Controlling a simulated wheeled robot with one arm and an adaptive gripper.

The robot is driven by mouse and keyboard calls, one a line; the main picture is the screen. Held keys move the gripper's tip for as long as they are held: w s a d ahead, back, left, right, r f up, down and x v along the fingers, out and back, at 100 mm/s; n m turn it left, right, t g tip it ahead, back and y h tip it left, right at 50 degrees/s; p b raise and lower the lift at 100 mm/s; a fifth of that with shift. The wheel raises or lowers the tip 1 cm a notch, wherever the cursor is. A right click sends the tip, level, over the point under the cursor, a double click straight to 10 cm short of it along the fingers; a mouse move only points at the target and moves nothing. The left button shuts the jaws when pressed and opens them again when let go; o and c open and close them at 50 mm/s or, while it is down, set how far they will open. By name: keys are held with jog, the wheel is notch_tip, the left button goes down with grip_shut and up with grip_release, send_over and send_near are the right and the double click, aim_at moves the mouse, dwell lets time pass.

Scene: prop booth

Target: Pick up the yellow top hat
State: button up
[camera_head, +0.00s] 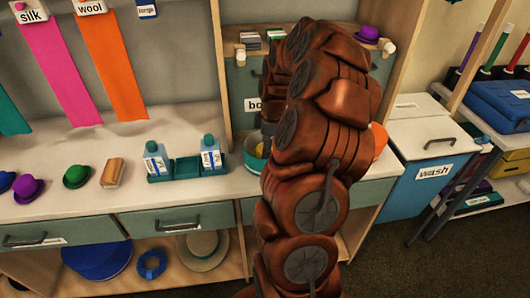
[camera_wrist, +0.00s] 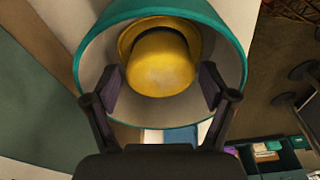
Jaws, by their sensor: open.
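The yellow hat (camera_wrist: 163,62) sits inside a round container with a teal rim (camera_wrist: 238,52) and pale inner wall, in the wrist view. Its crown faces the camera and its brim shows around the upper part. My gripper (camera_wrist: 162,86) is open, with one finger to each side of the crown and nothing clasped. Whether the fingers touch the hat I cannot tell. In the head view the teal container (camera_head: 251,162) shows partly beside my arm on the counter; my arm hides my gripper and most of the container there.
The counter (camera_head: 120,205) holds purple (camera_head: 28,188) and green (camera_head: 77,176) hats, a brown block (camera_head: 113,172) and two bottles in a teal tray (camera_head: 186,168). A shelf post (camera_head: 212,70) stands left of my arm. A blue wash bin (camera_head: 425,185) stands right.

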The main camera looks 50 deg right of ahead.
notch_tip(320, 180, down, 2)
jog(key=shift+w+a, duration=0.1)
jog(key=shift+c, duration=0.4)
jog(key=c, duration=0.6)
